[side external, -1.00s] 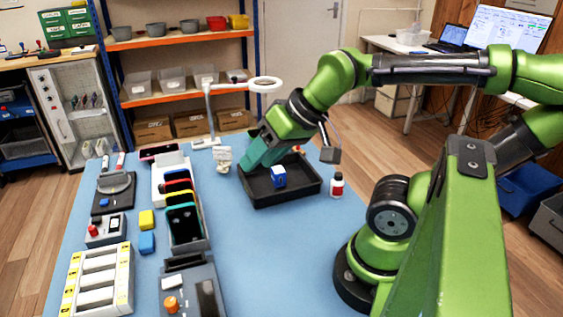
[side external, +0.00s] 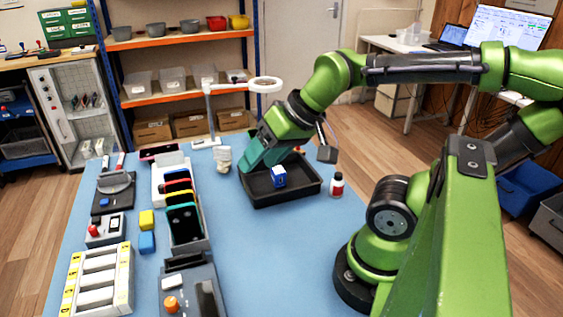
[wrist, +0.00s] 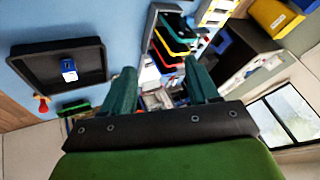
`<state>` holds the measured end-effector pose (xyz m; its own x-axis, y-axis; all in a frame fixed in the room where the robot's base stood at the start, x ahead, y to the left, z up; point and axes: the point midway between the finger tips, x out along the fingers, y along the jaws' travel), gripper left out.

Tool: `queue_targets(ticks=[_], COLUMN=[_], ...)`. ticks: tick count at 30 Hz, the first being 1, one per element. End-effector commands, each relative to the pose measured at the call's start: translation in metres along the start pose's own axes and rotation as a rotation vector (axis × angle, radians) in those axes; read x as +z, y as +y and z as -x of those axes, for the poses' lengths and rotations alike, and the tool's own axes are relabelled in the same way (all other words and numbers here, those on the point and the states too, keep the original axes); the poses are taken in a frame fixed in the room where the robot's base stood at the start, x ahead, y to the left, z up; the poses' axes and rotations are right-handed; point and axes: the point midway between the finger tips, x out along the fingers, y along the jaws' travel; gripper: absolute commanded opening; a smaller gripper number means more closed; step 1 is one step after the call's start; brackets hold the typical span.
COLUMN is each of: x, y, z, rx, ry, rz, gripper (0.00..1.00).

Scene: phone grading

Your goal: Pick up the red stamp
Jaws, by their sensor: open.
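My gripper (side external: 250,165) is tilted down over the back left part of a black tray. In the wrist view its two teal fingers (wrist: 160,80) are spread apart with nothing held between them. A small red item with a yellowish part (wrist: 42,103), possibly the red stamp, lies by the tray's edge in the wrist view, apart from the fingers. In the side view a bit of red shows just behind my gripper, mostly hidden. I cannot tell for sure that it is the stamp.
A phone rack (side external: 190,235), yellow block (side external: 146,219) and blue block (side external: 147,243) are at left. The mat's front middle is clear.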

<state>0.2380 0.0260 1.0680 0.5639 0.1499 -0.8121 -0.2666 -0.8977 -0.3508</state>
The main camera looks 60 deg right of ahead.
Motion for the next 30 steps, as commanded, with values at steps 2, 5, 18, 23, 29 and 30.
queue_targets(ticks=[2, 5, 18, 23, 29, 30], x=[-0.009, -0.038, -0.17, -0.19, -0.205, -0.21], y=[0.013, 0.034, 0.227, 0.317, 0.386, 0.39], z=[-0.01, -0.021, -0.056, -0.06, -0.058, -0.056], rx=[0.036, 0.086, 0.442, 0.624, 0.782, 0.787], ry=[-0.033, -0.063, -0.037, 0.115, 0.435, 0.497], rz=[-0.058, -0.172, -1.456, -2.039, -2.683, -2.78], gripper=[0.6, 0.6, 0.6, 0.6, 0.6, 0.6])
